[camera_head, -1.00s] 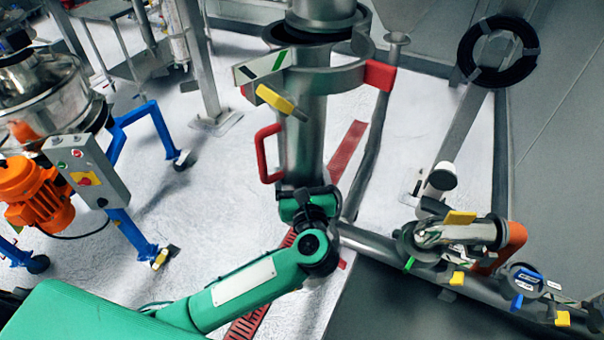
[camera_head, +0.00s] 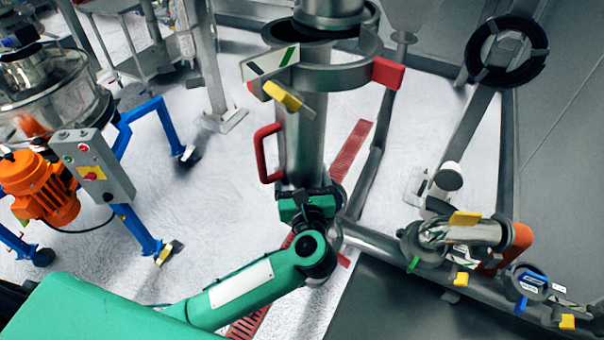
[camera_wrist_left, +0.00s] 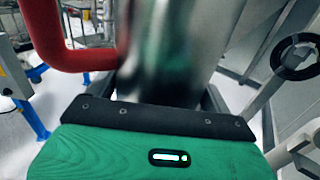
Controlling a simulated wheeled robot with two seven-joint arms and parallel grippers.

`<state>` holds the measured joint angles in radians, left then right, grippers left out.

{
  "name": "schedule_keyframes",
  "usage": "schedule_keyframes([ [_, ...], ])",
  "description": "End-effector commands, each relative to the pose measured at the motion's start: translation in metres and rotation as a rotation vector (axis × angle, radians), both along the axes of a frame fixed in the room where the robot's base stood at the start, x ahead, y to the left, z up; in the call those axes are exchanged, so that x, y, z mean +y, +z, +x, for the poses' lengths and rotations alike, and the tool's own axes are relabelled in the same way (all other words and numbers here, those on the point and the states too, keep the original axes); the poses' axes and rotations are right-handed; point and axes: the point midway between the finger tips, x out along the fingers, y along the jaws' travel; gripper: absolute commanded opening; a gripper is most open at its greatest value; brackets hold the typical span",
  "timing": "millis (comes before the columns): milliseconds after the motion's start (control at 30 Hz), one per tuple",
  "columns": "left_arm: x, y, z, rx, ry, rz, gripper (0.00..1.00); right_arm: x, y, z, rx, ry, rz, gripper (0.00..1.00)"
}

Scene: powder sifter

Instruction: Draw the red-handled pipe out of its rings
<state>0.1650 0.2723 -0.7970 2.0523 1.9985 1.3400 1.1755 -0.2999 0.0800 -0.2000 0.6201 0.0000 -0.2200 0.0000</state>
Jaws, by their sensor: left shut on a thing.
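The steel pipe (camera_head: 306,140) stands upright in the middle of the head view, its red handle (camera_head: 264,153) on its left side. A metal ring (camera_head: 345,78) with a red block (camera_head: 388,72) surrounds its upper part. My left gripper (camera_head: 306,194) is shut on the pipe's lower part, below the handle. In the left wrist view the shiny pipe (camera_wrist_left: 165,50) rises from between the jaws, with the red handle (camera_wrist_left: 85,60) at left. The jaws hide the pipe's lower end. My right gripper is in neither view.
A blue-legged machine with an orange motor (camera_head: 40,185) stands at left. Pipe fittings with yellow levers (camera_head: 465,218) lie at lower right. A black ring (camera_head: 507,52) hangs on a sloping post. White floor (camera_head: 200,225) left of the pipe is clear.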

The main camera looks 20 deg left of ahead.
Motion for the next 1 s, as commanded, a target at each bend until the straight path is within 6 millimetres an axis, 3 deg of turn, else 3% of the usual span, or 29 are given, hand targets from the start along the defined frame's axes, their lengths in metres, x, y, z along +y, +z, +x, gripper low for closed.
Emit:
schedule_keyframes([
  [1000, 0.01, 0.004, -0.01, -0.01, 0.001, -0.001, 0.15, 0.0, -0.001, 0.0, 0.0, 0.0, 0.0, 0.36],
])
